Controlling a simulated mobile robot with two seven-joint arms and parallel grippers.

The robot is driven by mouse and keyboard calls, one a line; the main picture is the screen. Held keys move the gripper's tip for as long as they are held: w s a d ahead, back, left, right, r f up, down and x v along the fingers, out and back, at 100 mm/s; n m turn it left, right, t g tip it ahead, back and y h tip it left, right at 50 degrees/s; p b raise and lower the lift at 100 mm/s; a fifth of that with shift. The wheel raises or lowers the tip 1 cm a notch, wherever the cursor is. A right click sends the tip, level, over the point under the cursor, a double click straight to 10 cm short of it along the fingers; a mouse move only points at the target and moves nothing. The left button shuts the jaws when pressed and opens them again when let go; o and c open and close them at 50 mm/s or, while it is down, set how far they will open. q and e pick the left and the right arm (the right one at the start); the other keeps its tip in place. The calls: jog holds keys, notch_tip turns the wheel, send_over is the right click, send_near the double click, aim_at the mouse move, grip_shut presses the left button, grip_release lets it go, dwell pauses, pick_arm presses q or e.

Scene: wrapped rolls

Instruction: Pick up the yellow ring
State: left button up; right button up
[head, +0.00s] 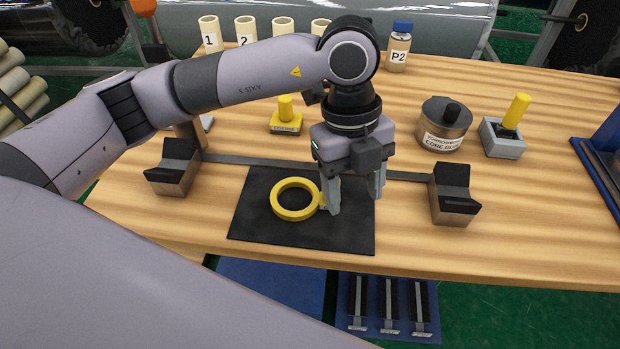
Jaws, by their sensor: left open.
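The yellow ring (294,215) lies flat on a black mat (340,237) at the front of the wooden table. It has a small tab on its right side. My left gripper (355,202) points down just right of the ring, over the right part of the mat. Its fingers are apart with nothing seen between them. Its left finger appears right beside the tab and partly covers it; I cannot tell if they touch. My right gripper is not in view.
Two dark-topped blocks, left (173,172) and right (453,195), flank the mat, with a flat bar (250,161) behind it. Farther back are a yellow-handled stamp (286,120), a round labelled tin (444,128), a grey block with a yellow handle (503,138) and a P2 bottle (398,50).

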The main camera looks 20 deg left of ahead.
pick_arm(q)
jog(key=shift+n+t+y, duration=0.6)
jog(key=shift+n+y, duration=0.1)
jog(key=shift+y, duration=0.2)
jog(key=w+a, duration=0.1)
jog(key=a, duration=0.1)
jog(key=w+a+r, duration=0.1)
jog(key=shift+w+a+r, duration=0.1)
jog(key=shift+w+a, duration=0.25)
jog(key=shift+w, duration=0.05)
jog(key=shift+w+a, duration=0.15)
jog(key=shift+a, duration=0.1)
notch_tip(320, 180, down, 7)
jog(key=shift+w+r+p, duration=0.1)
jog(key=shift+p, duration=0.6)
grip_shut()
